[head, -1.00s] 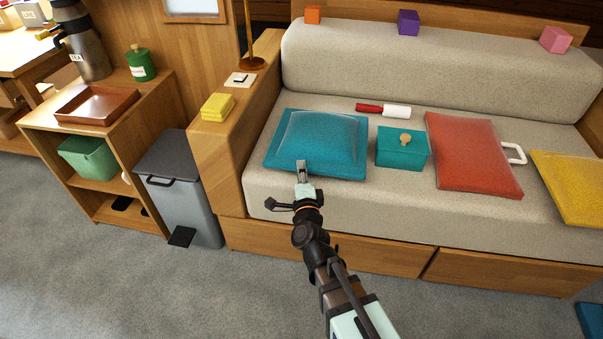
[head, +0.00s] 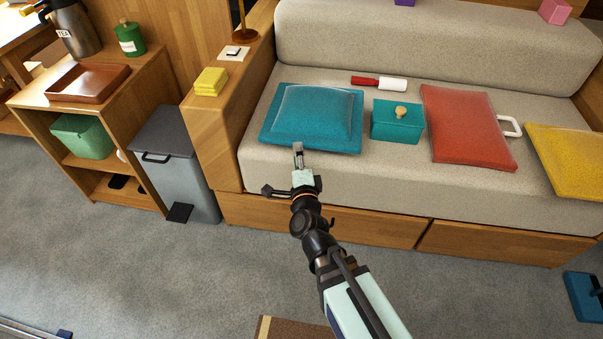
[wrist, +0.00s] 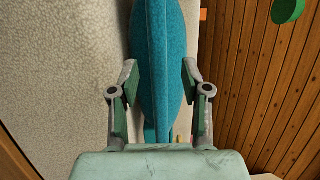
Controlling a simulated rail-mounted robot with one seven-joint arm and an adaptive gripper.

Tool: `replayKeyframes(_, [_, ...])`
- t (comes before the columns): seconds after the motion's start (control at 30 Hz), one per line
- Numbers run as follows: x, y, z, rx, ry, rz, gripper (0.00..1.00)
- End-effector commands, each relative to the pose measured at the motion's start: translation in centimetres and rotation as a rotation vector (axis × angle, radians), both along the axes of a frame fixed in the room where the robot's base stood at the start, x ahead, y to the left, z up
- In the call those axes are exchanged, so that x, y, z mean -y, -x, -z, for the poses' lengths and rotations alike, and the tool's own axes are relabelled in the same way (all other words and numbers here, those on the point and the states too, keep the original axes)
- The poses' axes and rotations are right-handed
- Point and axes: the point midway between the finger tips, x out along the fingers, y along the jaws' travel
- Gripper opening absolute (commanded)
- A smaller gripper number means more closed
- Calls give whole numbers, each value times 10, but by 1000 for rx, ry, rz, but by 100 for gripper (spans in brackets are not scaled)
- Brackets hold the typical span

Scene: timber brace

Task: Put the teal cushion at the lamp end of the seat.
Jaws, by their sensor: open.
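The teal cushion (head: 312,112) lies flat on the left end of the seat (head: 350,168), beside the wooden arm of the sofa. The lamp (head: 243,28) stands on that arm, and only its base and lower stem show. My gripper (head: 298,150) is at the cushion's front edge in the head view. In the wrist view my gripper (wrist: 160,90) is open, with one finger on each side of the cushion (wrist: 160,50). A gap shows between the fingers and the cushion, so it is not gripped.
A teal box (head: 397,122) with a knob sits right of the cushion, and a red-handled roller (head: 380,83) lies behind. A red cushion (head: 465,128) and a yellow cushion (head: 572,160) lie farther right. Yellow pads (head: 211,81) rest on the sofa arm. A grey bin (head: 176,160) stands left.

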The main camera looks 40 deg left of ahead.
Motion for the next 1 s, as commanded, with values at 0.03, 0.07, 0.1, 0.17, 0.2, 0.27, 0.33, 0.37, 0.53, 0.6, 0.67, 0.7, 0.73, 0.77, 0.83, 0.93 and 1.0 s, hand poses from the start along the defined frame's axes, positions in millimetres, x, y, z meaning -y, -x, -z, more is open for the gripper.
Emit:
replayKeyframes(0.03, [12, 12, -2, -1, 1, -1, 48])
replayKeyframes(0.07, [17, 17, -2, -1, 0, -1, 48])
replayKeyframes(0.1, [16, 17, -4, -2, 2, 0, 48])
replayKeyframes(0.17, [14, 15, -6, -2, 4, 5, 48])
replayKeyframes(0.2, [15, 16, -5, -3, 5, 7, 48])
replayKeyframes(0.27, [16, 16, -5, -3, 5, 10, 48])
replayKeyframes(0.33, [18, 18, -4, -3, 7, 11, 48])
replayKeyframes(0.37, [18, 18, -4, -4, 7, 12, 48])
replayKeyframes(0.53, [22, 22, -4, -3, 7, 14, 48])
replayKeyframes(0.6, [24, 24, -4, -3, 7, 13, 48])
replayKeyframes(0.67, [26, 26, -4, -3, 6, 12, 48])
replayKeyframes(0.7, [27, 27, -4, -1, 6, 11, 48])
replayKeyframes(0.73, [28, 29, -4, -2, 5, 9, 48])
replayKeyframes(0.77, [28, 30, -4, -3, 5, 8, 48])
replayKeyframes(0.83, [30, 32, -5, -1, 3, 5, 48])
replayKeyframes(0.93, [33, 36, -5, -1, 1, -1, 48])
replayKeyframes(1.0, [39, 43, -2, -2, 2, -1, 48])
